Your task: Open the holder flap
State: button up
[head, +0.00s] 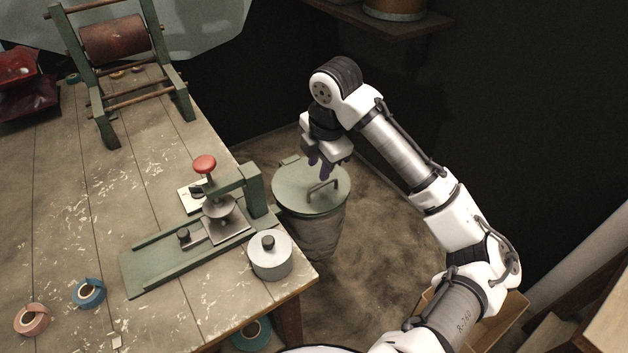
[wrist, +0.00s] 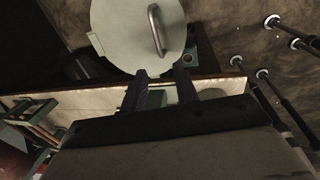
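A green winding fixture (head: 185,250) lies on the wooden table, with a red knob (head: 205,164) above a round metal disc (head: 224,211). A green upright bracket (head: 254,188) stands at its right end. I cannot tell for sure which part is the holder flap; the bracket arm reaches over the disc. My gripper (head: 325,167) hangs off the table to the right of the fixture, above a lidded bin. In the wrist view my gripper (wrist: 161,78) has its two dark fingers apart, with nothing between them.
The bin's round lid (head: 300,188) with a metal handle is below my gripper and shows in the wrist view (wrist: 115,40). A grey round canister (head: 270,262) stands at the table's corner. Blue tape (head: 89,293) and pink tape (head: 32,319) lie on the table (head: 60,220).

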aim_at(314, 189)
jog(key=f, duration=0.4)
jog(key=w+a+f, duration=0.1)
jog(key=f, duration=0.2)
jog(key=shift+w+f+p, duration=0.1)
jog(key=shift+p, duration=0.2)
grip_shut()
